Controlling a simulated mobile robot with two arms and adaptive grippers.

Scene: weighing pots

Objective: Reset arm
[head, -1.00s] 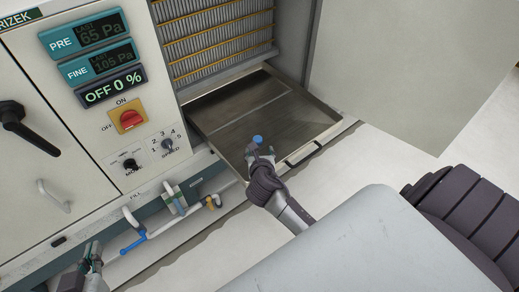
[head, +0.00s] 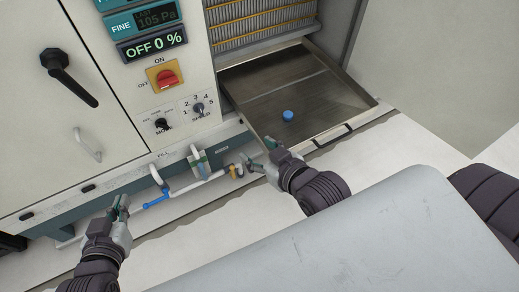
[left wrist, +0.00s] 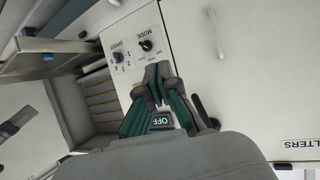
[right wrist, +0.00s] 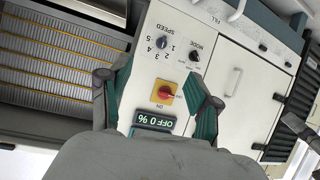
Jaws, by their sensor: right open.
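My left gripper (head: 119,206) is in front of the lower cabinet, left of the blue valve pipe. Its fingertips are together and empty in the left wrist view (left wrist: 157,75). My right gripper (head: 260,158) is open and empty, just outside the front left edge of the pulled-out metal tray (head: 325,92). Its spread fingers show in the right wrist view (right wrist: 158,92). A small blue round object (head: 288,116) rests on the tray, apart from both grippers.
The cabinet has a red rotary switch (head: 165,77), a display reading OFF 0 % (head: 152,45) and a black lever (head: 66,75). White piping with a blue valve (head: 156,200) runs along its base. An open door (head: 440,70) stands at right. Floor in front is clear.

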